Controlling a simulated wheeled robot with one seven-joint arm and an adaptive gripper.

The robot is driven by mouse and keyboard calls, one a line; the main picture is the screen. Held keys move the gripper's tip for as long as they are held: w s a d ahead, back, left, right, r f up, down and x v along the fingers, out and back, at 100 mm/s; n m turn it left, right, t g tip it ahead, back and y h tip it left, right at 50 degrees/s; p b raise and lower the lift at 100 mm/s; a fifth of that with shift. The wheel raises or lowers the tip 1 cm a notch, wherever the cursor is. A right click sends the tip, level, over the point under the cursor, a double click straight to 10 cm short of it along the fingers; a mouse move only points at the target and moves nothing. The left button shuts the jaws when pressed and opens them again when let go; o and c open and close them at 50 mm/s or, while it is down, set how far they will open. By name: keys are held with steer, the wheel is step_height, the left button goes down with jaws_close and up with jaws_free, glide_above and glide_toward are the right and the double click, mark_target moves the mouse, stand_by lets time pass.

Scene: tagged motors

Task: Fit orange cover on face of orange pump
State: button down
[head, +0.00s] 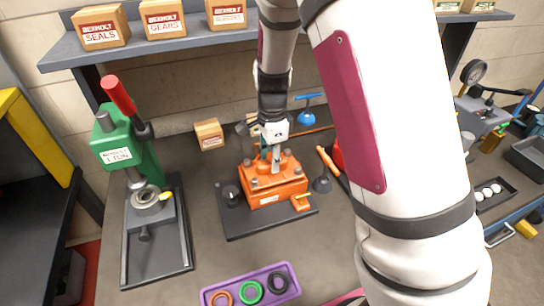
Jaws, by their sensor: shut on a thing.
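The orange pump (277,199) sits on a dark base plate (247,229) at the middle of the bench in the head view. My gripper (273,160) points down over the pump's top, close to its middle. It is shut on the orange cover (268,170), which lies over the pump's upper face. Grey bolt heads show around the cover's corners. From this angle I cannot tell whether the cover is flush with the pump's face or slightly above it. The fingertips and the grip point are small and partly hidden.
A green press (130,155) stands at the left. A purple tray (228,288) with coloured rings lies in front. An orange-handled tool (327,162) and a dark knob (322,184) are right of the pump. A small box (208,134) stands behind. Bench front-left of the plate is clear.

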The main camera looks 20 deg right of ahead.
steer(key=shift+f, duration=0.55)
steer(key=c, duration=1.1)
jaws_free()
steer(key=shift+f, duration=0.1)
steer(key=shift+r+p, duration=1.3)
steer(key=shift+r, duration=1.75)
step_height(320, 180, up, 12)
